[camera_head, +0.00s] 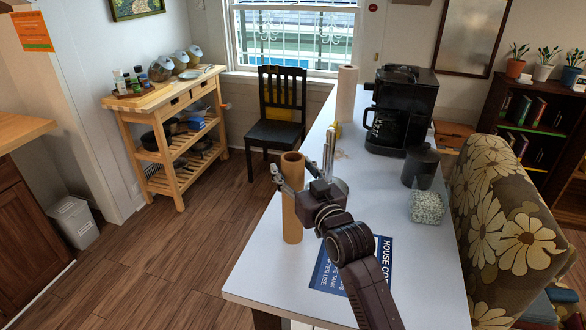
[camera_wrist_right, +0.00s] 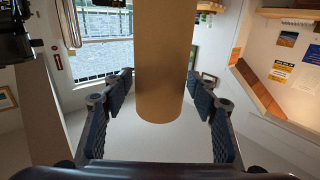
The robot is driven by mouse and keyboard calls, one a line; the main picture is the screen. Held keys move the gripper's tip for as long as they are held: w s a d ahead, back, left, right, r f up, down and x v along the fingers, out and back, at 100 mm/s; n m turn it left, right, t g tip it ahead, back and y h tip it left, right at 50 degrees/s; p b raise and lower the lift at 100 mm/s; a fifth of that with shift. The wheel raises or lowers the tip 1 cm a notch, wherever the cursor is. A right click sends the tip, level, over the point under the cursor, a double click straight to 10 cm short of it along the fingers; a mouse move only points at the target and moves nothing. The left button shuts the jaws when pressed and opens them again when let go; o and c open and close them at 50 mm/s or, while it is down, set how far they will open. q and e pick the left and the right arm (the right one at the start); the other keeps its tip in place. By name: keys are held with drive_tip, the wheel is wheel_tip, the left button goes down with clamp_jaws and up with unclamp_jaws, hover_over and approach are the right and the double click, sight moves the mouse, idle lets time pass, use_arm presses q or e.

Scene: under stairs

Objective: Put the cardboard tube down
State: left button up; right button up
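The cardboard tube (camera_head: 292,210) is a tall brown cylinder. It stands upright on the white counter (camera_head: 262,273), close to the left edge. My right gripper (camera_head: 302,152) is around its upper end with the fingers spread. One finger passes in front of the tube, and a gap shows between the tube and the other finger. My left gripper is not in view.
A blue sign (camera_head: 328,272) lies by my right arm. A coffee maker (camera_head: 402,105), a paper roll (camera_head: 346,95), a dark canister (camera_head: 420,167) and a clear tub (camera_head: 427,207) stand farther along the counter. A flowered chair (camera_head: 500,220) is at the right. Open floor lies left.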

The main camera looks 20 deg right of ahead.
drive_tip(key=shift+r, duration=0.25)
drive_tip(key=shift+s+f, duration=0.2)
drive_tip(key=shift+s, duration=0.1)
drive_tip(key=s+d+b, duration=0.1)
drive_tip(key=s+b, duration=0.1)
drive_tip(key=s, duration=0.9)
drive_tip(key=shift+s+r, duration=0.15)
drive_tip(key=shift+s, duration=0.05)
drive_tip(key=shift+d, duration=0.1)
